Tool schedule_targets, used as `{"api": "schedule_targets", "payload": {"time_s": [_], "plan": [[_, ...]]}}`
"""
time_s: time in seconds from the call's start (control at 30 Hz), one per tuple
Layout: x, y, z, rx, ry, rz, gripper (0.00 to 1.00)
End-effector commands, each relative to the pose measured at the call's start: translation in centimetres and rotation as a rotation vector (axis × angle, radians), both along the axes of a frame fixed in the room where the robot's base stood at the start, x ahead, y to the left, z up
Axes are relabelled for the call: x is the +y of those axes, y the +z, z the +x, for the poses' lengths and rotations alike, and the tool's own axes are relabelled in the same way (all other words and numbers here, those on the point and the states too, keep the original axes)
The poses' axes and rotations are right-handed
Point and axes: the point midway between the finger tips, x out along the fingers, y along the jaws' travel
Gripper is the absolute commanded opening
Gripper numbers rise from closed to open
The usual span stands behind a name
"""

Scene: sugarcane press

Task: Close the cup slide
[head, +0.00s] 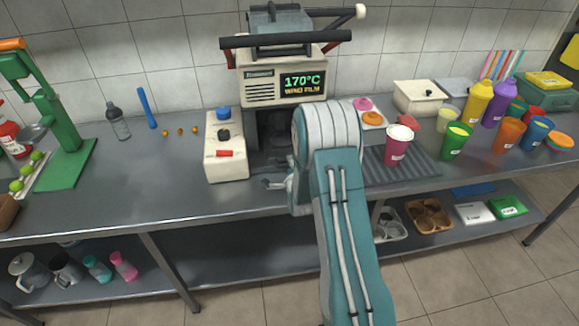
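The cup sealing machine (262,88) stands at the back middle of the counter, with a lit display reading 170°C and "WIND FILM". A dark recess (272,130) opens below its body. The cup slide cannot be clearly made out; the lower front of the machine is partly hidden behind my arm. My gripper (268,183) is low in front of the machine, just right of the cream control box. Its fingers are small and dark here, and I cannot tell whether they are open or touching anything.
A pink cup (397,146) stands on a ribbed mat (425,167) to the right, with several coloured cups beyond. A green press (62,135) is far left. The counter's left-middle front (130,195) is clear.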

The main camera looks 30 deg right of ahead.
Motion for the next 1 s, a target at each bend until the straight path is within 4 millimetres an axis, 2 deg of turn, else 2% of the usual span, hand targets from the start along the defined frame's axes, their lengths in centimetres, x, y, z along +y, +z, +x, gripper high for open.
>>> {"api": "schedule_targets", "payload": {"time_s": [0.27,0.37,0.7,0.83,1.0], "plan": [[0.2,0.3,-0.6,-0.003,0.002,0.000,0.52],[0.6,0.6,-2.0,-0.002,0.001,0.000,0.52],[2.4,1.9,-8.5,0.000,0.001,0.000,0.52],[2.9,2.3,-10.2,0.000,0.000,0.000,0.52],[3.2,2.5,-11.1,0.000,0.000,0.000,0.52]]}}
